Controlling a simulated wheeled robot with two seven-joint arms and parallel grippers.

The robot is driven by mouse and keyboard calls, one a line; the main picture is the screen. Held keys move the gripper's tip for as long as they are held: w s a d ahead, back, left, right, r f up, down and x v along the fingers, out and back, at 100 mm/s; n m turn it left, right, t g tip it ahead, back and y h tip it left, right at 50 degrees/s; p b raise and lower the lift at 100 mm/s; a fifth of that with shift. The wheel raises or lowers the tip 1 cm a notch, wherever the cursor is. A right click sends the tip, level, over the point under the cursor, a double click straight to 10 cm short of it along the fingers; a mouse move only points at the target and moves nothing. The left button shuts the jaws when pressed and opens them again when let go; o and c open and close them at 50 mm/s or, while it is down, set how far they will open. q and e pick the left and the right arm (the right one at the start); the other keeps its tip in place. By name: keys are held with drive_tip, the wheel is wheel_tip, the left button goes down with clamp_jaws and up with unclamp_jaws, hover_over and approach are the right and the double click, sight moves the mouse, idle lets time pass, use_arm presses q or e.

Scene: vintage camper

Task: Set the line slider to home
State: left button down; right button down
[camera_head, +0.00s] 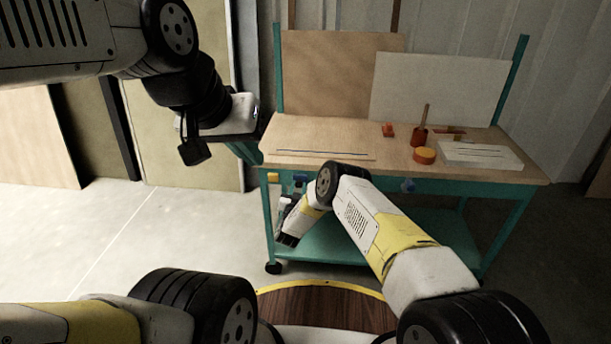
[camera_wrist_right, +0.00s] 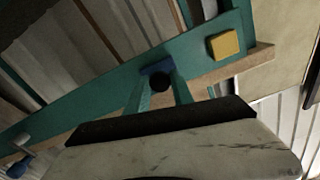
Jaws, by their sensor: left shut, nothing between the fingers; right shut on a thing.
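The line slider is on the teal front rail of the workbench. Its blue carriage (camera_head: 300,178) with a dark knob (camera_wrist_right: 160,83) shows in both views. A yellow block (camera_head: 272,177) is fixed on the rail to its left in the head view; the same yellow block (camera_wrist_right: 225,44) is at the upper right in the wrist view. A clear gap separates carriage and block. My right gripper (camera_wrist_right: 160,92) is shut on the slider knob, its fingers either side of it. My left gripper (camera_head: 246,152) is shut and empty, near the bench's left end.
The workbench top (camera_head: 330,140) holds an orange block (camera_head: 388,129), a cup with a stick (camera_head: 420,137), a round orange tin (camera_head: 424,155) and a white panel (camera_head: 480,155). Another blue knob (camera_head: 407,186) is farther right on the front. The floor left of the bench is clear.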

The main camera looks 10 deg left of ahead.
drive_tip(key=shift+a, duration=0.35)
drive_tip(key=c, duration=1.1)
unclamp_jaws()
drive_tip(key=s, duration=0.8)
drive_tip(key=shift+w, duration=0.1)
